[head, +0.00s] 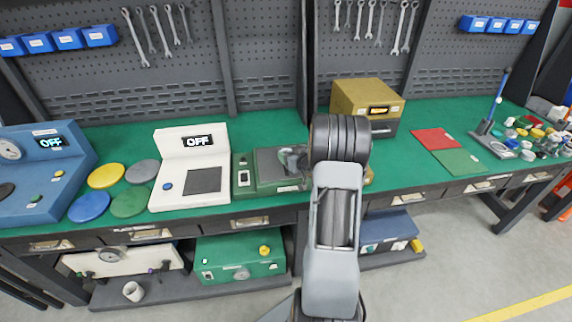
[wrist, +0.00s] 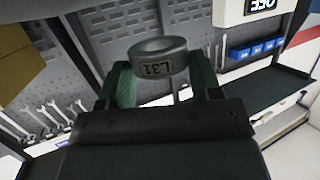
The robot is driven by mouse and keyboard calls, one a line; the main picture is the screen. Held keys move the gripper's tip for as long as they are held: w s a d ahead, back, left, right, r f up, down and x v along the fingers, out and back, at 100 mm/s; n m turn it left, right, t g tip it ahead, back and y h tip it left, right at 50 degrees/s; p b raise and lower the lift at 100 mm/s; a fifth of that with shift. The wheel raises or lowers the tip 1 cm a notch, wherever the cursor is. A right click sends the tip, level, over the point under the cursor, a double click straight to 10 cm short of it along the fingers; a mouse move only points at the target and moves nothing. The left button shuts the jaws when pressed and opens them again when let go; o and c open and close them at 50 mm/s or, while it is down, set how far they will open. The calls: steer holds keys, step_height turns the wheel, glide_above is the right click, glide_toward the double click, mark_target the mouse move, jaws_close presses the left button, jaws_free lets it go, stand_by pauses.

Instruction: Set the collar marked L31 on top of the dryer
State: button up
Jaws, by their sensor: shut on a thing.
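The collar marked L31 (wrist: 160,48) is a short, dark grey round piece with its label facing the wrist camera. My gripper (wrist: 163,78) is shut on it, with one green finger at each side. In the head view my arm hides much of the gripper; a small grey shape left of the arm may be its end. I cannot read which machine is the dryer. A gold box with a lit display (head: 366,98), a white unit reading OFF (head: 190,165), a blue unit reading OFF (head: 40,170) and a low green unit (head: 244,178) stand on the bench.
The bench has a green top (head: 270,128). Yellow (head: 106,176), blue (head: 89,207), grey and green discs lie between the blue and white units. Red (head: 434,139) and green mats lie to the right. Several small parts (head: 540,140) crowd the right end. Pegboard with wrenches rises behind.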

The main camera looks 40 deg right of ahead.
steer(key=shift+w+a+f, duration=0.25)
steer(key=shift+a+f, duration=0.05)
steer(key=shift+f, duration=0.1)
step_height(320, 180, down, 2)
steer(key=shift+w+a+f, duration=0.1)
steer(key=shift+w, duration=0.05)
steer(key=shift+f, duration=0.55)
steer(key=shift+f, duration=0.1)
steer(key=o, duration=1.2)
steer(key=shift+f, duration=0.1)
